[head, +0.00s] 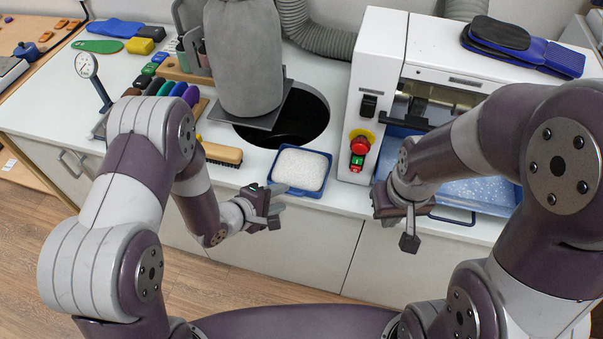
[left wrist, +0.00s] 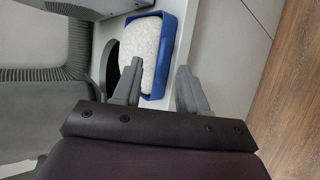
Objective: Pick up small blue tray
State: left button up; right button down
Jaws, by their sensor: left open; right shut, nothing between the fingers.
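The small blue tray (head: 302,193) stands on the white worktop near its front edge, with a white speckled block (head: 299,169) inside it. In the left wrist view the tray (left wrist: 183,30) lies just past the fingertips. My left gripper (head: 276,203) is open and empty at the tray's front left corner. In the left wrist view its fingers (left wrist: 158,68) stand apart with the tray's near end between and beyond them. I cannot tell whether a finger touches it. My right gripper (head: 409,238) is shut and empty, in front of the worktop to the right.
A white machine (head: 372,90) with a red button stands right of the tray. A larger blue tray (head: 455,215) sits at the machine's front. A round dark opening (head: 310,112) lies behind the small tray. A brush (head: 222,154) and several coloured tools are to the left.

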aim_at(290, 193)
pick_arm(q)
jog(key=p+x, duration=0.1)
jog(key=x, duration=0.5)
jog(key=shift+w+f, duration=0.2)
jog(key=shift+f, duration=0.1)
jog(key=shift+a+r, duration=0.1)
grip_shut()
